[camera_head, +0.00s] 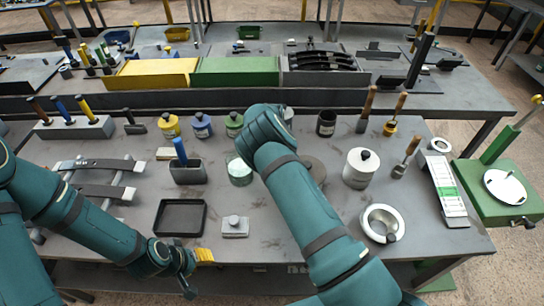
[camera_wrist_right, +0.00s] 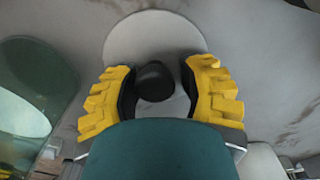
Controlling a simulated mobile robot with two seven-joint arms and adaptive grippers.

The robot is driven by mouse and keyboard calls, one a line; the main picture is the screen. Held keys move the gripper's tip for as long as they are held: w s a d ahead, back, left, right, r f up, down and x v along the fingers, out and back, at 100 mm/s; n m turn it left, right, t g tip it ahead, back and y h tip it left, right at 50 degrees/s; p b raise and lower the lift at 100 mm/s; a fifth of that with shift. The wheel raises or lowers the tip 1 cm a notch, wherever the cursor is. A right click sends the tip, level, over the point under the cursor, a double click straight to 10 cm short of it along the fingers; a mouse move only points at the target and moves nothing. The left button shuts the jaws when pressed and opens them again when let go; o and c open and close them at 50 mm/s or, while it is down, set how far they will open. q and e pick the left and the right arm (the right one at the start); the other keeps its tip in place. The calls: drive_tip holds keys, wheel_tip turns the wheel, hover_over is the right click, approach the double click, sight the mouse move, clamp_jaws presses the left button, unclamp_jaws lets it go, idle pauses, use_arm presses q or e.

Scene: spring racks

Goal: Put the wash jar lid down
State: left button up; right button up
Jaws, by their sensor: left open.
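The wash jar lid (camera_wrist_right: 155,28) is a pale grey disc with a black knob (camera_wrist_right: 153,84) in the right wrist view. My right gripper (camera_wrist_right: 158,82) has its yellow fingers on both sides of the knob, with the pads close to it. In the head view my right arm hides this gripper and the lid. The glass wash jar (camera_head: 239,172) stands uncovered to the left of my right forearm. It also shows at the left of the right wrist view (camera_wrist_right: 35,75). My left gripper (camera_head: 195,264) is open and empty near the table's front edge.
A black tray (camera_head: 181,233) and a small grey lidded block (camera_head: 235,227) lie at the front. A white canister (camera_head: 360,168) and a round metal bowl (camera_head: 382,223) stand to the right. Small bottles line the back. Some tabletop around the block is clear.

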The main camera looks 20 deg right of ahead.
idle(0.3)
wheel_tip(320, 180, up, 12)
idle(0.6)
drive_tip(key=shift+s, duration=0.1)
idle(0.3)
